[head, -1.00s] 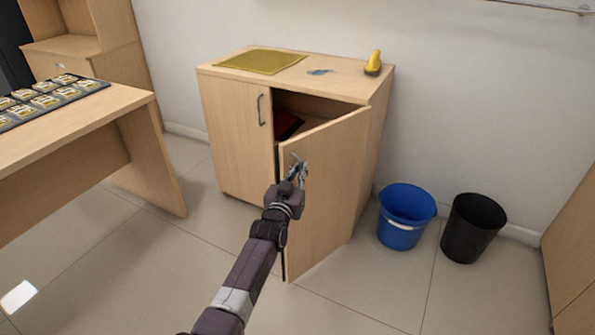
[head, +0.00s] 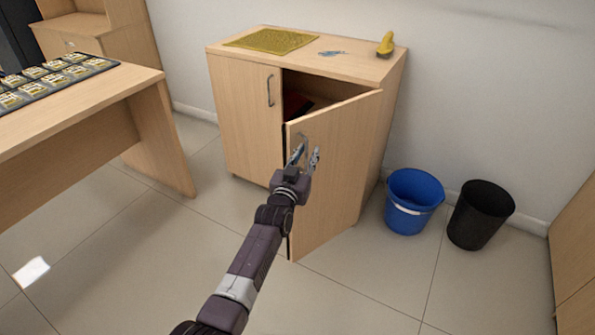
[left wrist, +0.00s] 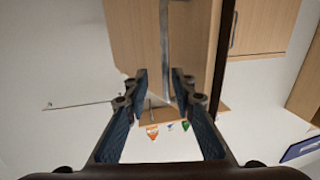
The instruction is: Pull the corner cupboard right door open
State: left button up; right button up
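The corner cupboard (head: 245,120) stands against the wall. My right gripper is not in view.
The cupboard's left door is shut, with its own handle (head: 270,90). A blue bucket (head: 413,200) and a black bin (head: 481,215) stand to the right of the cupboard. A desk (head: 70,115) is at the left. The floor in front is clear.

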pick_arm(q)
jog(key=v, duration=1)
jog(key=shift+s+a, duration=0.2)
jog(key=shift+s, duration=0.05)
